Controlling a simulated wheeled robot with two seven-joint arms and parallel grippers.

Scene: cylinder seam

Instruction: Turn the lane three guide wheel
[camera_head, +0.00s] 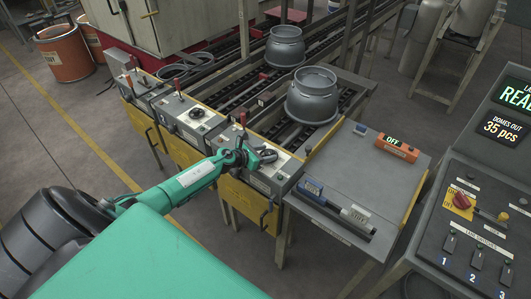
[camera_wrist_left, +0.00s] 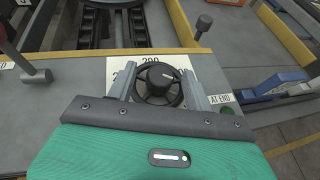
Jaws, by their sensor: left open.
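The guide wheel (camera_head: 267,155) is a small dark handwheel on top of the nearest lane box (camera_head: 262,180). In the left wrist view the wheel (camera_wrist_left: 159,84) has a dark hub and spokes, and a white card marked 200 lies behind it. My left gripper (camera_head: 248,157) reaches in from the left over that box. Its two grey fingers (camera_wrist_left: 159,92) are open, one on each side of the wheel. I cannot tell whether they touch the rim. My right gripper is not in view.
A lever with a red knob (camera_head: 242,120) stands beside the wheel. Grey metal cylinders (camera_head: 312,97) stand on the lanes behind. A control panel (camera_head: 475,225) is at right.

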